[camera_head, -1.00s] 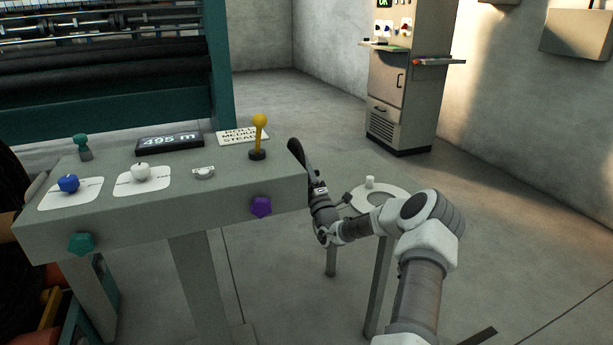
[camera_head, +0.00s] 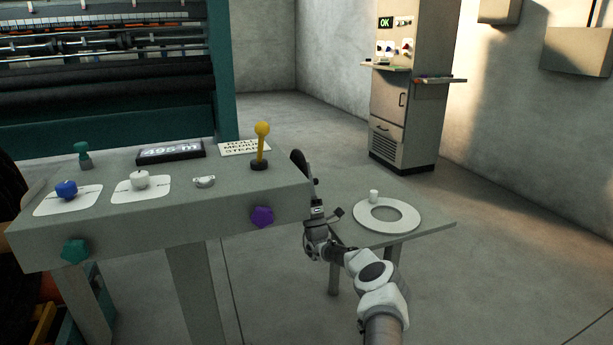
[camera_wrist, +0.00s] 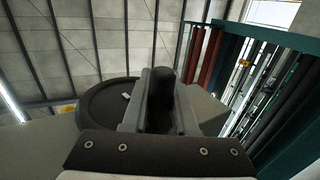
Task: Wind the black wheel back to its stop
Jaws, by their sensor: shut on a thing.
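The black wheel (camera_head: 299,162) stands at the right end of the grey console and shows nearly edge-on in the head view. In the wrist view its dark round face (camera_wrist: 103,100) lies behind and left of the fingers, with a small pale mark on it. My gripper (camera_head: 315,200) is at the wheel's near right side. In the wrist view my gripper (camera_wrist: 160,105) is shut on the wheel's dark upright handle (camera_wrist: 160,92). The handle's lower part is hidden between the fingers. I see no stop for the wheel.
The console (camera_head: 160,220) carries a yellow lever (camera_head: 262,143), blue and white knobs, and a display (camera_head: 171,151) reading 495 m. A small table (camera_head: 430,228) with a white ring and cup stands right of my gripper. Open floor lies beyond.

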